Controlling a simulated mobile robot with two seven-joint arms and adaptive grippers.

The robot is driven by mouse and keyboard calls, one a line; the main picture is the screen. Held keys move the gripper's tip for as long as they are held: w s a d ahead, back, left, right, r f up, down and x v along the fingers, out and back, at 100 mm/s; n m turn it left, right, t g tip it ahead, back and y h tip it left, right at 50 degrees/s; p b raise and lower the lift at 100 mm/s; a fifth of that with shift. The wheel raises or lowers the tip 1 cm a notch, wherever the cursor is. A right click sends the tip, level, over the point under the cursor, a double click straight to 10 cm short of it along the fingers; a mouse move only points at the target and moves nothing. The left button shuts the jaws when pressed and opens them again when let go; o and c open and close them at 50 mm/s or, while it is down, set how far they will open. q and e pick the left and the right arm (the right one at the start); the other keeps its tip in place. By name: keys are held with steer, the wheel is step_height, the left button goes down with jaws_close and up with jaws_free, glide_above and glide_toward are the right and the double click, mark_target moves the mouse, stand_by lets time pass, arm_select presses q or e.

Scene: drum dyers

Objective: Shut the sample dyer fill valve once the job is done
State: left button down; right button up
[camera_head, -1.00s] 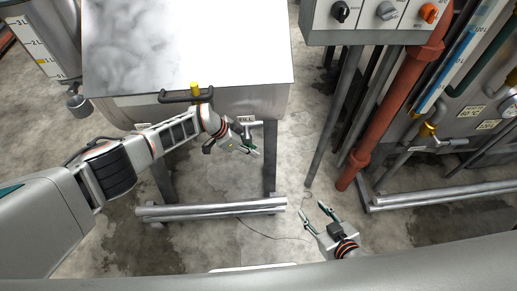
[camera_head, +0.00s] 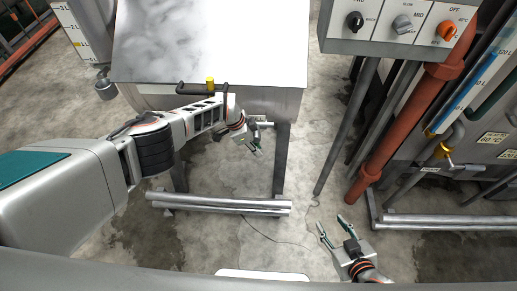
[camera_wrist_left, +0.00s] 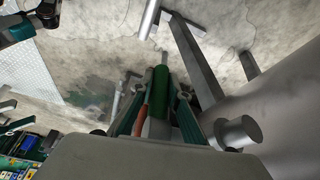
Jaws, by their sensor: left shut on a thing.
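The sample dyer appears to be the steel vessel (camera_head: 262,102) with a pale flat lid, left of centre in the head view. A small metal valve (camera_head: 262,124) sticks out of its lower right side. My left gripper (camera_head: 257,150) is just below this valve. In the left wrist view its fingers (camera_wrist_left: 160,118) are shut around a green cylindrical grip (camera_wrist_left: 160,84) with a metal end, apparently the valve's lever. The fingers hide part of the lever, so its exact angle is unclear. My right gripper (camera_head: 331,229) is open and empty, low over the floor.
A control box (camera_head: 398,27) with three knobs hangs top right. A red pipe (camera_head: 410,125) and another machine with a brass-coloured valve (camera_head: 442,150) stand right. Floor between the grippers is clear, except a thin cable.

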arm_select(q)
steer(key=shift+a, duration=0.1)
steer(key=c, duration=1.9)
jaws_free()
steer(key=shift+w+a+r, duration=0.2)
steer(key=shift+r, duration=0.4)
steer(key=shift+s+a+r, duration=0.3)
steer(key=shift+r, duration=0.25)
steer(key=shift+v, duration=2.5)
steer(key=shift+s, duration=0.1)
